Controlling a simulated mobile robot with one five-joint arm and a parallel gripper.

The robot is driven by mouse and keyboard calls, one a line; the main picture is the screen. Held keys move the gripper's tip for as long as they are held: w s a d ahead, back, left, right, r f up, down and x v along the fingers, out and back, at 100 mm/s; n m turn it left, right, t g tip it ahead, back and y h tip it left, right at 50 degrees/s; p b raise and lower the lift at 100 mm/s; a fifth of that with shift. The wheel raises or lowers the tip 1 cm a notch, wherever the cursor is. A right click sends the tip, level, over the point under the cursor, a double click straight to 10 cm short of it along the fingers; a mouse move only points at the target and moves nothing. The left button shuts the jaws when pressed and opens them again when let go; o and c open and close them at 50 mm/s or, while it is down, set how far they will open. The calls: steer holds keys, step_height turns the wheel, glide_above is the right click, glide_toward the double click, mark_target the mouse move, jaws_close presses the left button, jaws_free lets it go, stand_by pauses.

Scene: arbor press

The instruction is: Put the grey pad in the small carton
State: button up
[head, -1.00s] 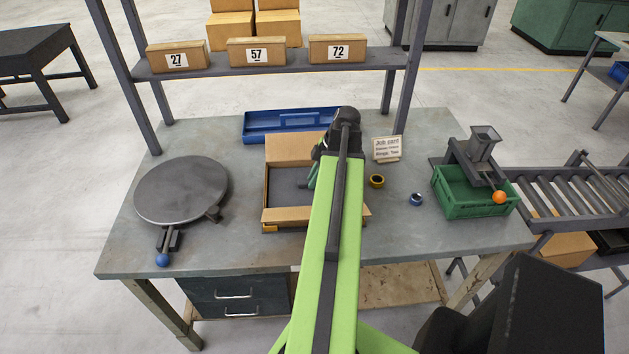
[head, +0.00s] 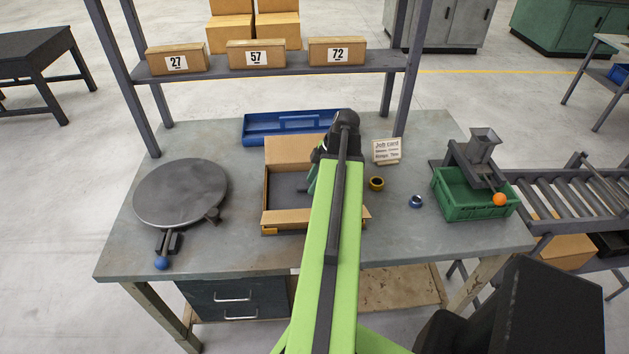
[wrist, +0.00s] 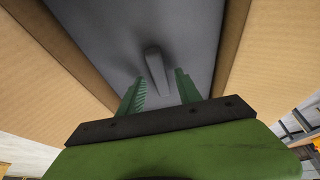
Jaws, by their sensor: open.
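The small carton (head: 287,216) stands open on the workbench, with its back flap up and its front flap folded outward. The grey pad (head: 283,187) lies flat inside it, partly hidden by my arm. In the wrist view the pad (wrist: 110,35) fills the space between the cardboard walls, and a raised grey tab (wrist: 157,70) stands up from it. My gripper (wrist: 161,83) is open over the pad, its two green fingers apart on either side of the tab. I see no finger touching the tab. In the head view the fingers are mostly hidden by my arm.
A blue tray (head: 285,126) lies behind the carton. A round dark plate (head: 181,194) is at left. Closed numbered boxes (head: 256,54) stand on the shelf.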

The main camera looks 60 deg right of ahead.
steer(key=p+v, duration=1)
steer(key=v, duration=0.2)
steer(key=shift+p, duration=0.3)
steer(key=shift+r, duration=0.1)
